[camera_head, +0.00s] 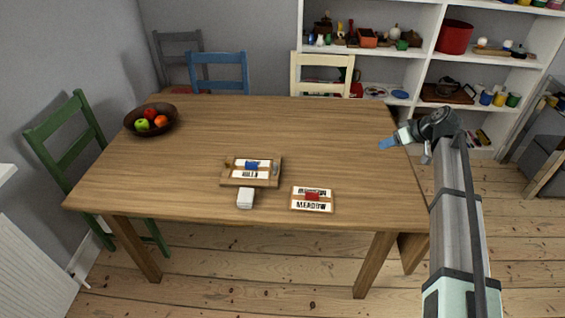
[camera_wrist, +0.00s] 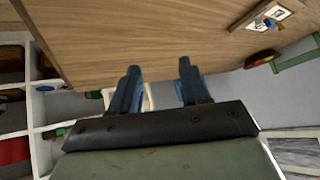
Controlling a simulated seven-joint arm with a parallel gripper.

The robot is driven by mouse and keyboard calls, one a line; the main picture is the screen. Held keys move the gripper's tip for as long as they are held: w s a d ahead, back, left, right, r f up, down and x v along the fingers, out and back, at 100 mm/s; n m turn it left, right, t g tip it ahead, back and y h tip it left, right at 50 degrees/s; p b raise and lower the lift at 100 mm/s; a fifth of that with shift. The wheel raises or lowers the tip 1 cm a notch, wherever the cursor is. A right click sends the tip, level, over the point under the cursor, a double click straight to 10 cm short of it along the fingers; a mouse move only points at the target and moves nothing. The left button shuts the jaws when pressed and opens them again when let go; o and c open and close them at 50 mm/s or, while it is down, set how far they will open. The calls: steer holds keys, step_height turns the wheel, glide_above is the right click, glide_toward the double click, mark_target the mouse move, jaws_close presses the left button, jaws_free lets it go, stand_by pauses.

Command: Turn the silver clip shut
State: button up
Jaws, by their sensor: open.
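A wooden frame (camera_head: 238,183) with a white lettered card and a blue piece in its middle lies on the table, left of centre near the front edge. A small greyish piece (camera_head: 276,167) at its right end may be the silver clip; it is too small to tell how it is turned. The frame (camera_wrist: 250,18) also shows in the wrist view at the top right, partly cut off. My gripper (camera_head: 388,144) is above the table's right edge, far from the frame. In the wrist view my gripper (camera_wrist: 158,80) has its two blue fingers apart with nothing between them.
A second lettered card with a red piece (camera_head: 312,198) lies right of the frame, and a small white block (camera_head: 245,198) sits in front of it. A fruit bowl (camera_head: 152,121) stands at the table's back left. The table (camera_head: 330,140) is clear between gripper and frame.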

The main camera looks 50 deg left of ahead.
steer(key=s+a+n+g+h, duration=0.2)
steer(key=s+a+n, duration=0.3)
steer(key=s+a, duration=0.7)
steer(key=n+h, duration=0.2)
steer(key=n, duration=0.2)
glide_toward(275, 164)
steer(key=x, duration=0.8)
steer(key=shift+a+f, duration=0.15)
steer(key=shift+f, duration=0.15)
steer(key=shift+c, duration=0.3)
jaws_close()
